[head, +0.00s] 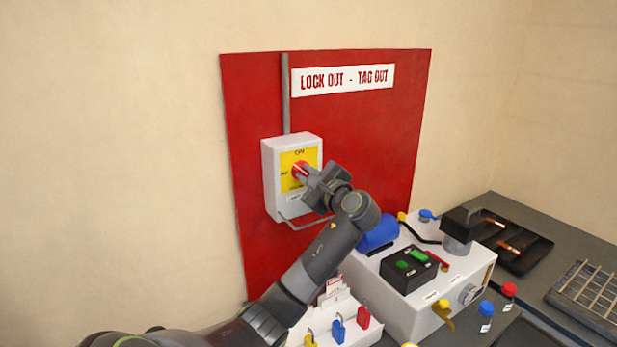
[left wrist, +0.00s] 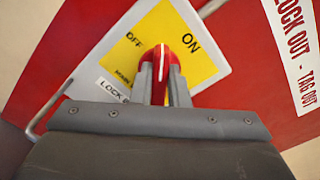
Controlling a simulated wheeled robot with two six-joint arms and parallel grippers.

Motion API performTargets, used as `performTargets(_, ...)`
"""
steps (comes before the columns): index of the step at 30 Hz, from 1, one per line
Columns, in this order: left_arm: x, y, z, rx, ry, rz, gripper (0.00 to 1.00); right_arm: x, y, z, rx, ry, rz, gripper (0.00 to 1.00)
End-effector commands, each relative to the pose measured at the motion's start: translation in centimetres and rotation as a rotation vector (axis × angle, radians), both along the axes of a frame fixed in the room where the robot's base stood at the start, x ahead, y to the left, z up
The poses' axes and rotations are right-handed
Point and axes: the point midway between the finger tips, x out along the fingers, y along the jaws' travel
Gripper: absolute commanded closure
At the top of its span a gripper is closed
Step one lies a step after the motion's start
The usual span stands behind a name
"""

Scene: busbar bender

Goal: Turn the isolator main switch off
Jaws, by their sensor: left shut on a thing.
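The isolator (head: 272,180) is a light grey box on a red board, with a yellow plate marked ON and OFF. Its red rotary handle (head: 298,168) has a white line. In the left wrist view the handle (left wrist: 162,62) points between OFF on the left and ON on the right. My left gripper (head: 312,178) is shut on the handle, with one finger on each side, as the left wrist view (left wrist: 162,92) also shows. The gripper hides the lower right of the plate. My right gripper is not in view.
The red board (head: 360,130) bears a LOCK OUT - TAG OUT sign (head: 342,79). Below right stands a white machine (head: 400,295) with a black button box (head: 408,270). Padlocks (head: 338,330) hang on a white rack. A black tray (head: 520,248) and a metal grid (head: 590,290) lie farther right.

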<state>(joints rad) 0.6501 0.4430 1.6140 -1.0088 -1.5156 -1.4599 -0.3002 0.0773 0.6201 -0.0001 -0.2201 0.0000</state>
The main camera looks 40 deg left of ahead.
Motion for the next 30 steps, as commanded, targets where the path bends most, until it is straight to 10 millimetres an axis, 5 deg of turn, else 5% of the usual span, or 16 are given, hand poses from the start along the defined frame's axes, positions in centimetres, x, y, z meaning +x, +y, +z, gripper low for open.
performTargets(18,-0.2,0.1,-0.7,-0.158,-0.539,0.001,1.0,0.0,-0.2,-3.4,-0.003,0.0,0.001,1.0)
performTargets(30,-0.2,0.1,-0.7,-0.216,-0.737,0.002,1.0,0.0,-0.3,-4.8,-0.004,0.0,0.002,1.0)
